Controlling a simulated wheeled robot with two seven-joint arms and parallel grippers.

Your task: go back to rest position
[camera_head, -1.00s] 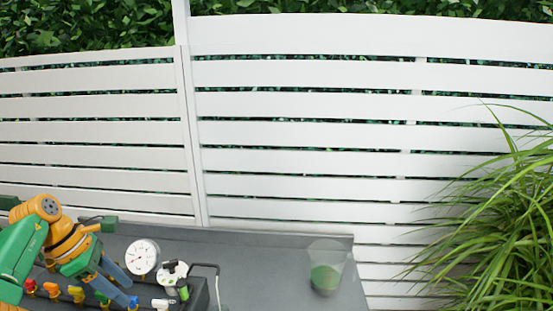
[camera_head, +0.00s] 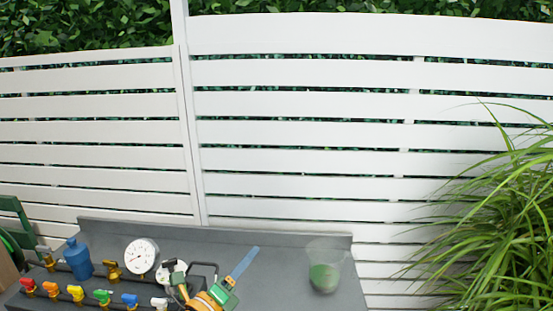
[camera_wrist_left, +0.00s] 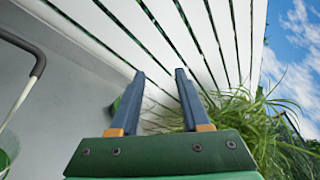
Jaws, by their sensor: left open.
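My left gripper (camera_head: 253,252) is low in the head view, right of the dial gauge, with its blue fingers pointing up and to the right over the grey table. In the left wrist view my left gripper (camera_wrist_left: 159,74) has its two blue fingers apart with nothing between them. They point toward the white fence and the grass. My right gripper is in neither view.
On the grey table (camera_head: 285,265) are a clear cup (camera_head: 325,262) with green contents, a white dial gauge (camera_head: 141,256), a blue bottle (camera_head: 78,260) and several coloured valves (camera_head: 103,297). A white fence (camera_head: 300,105) stands behind; grass (camera_head: 500,220) is right.

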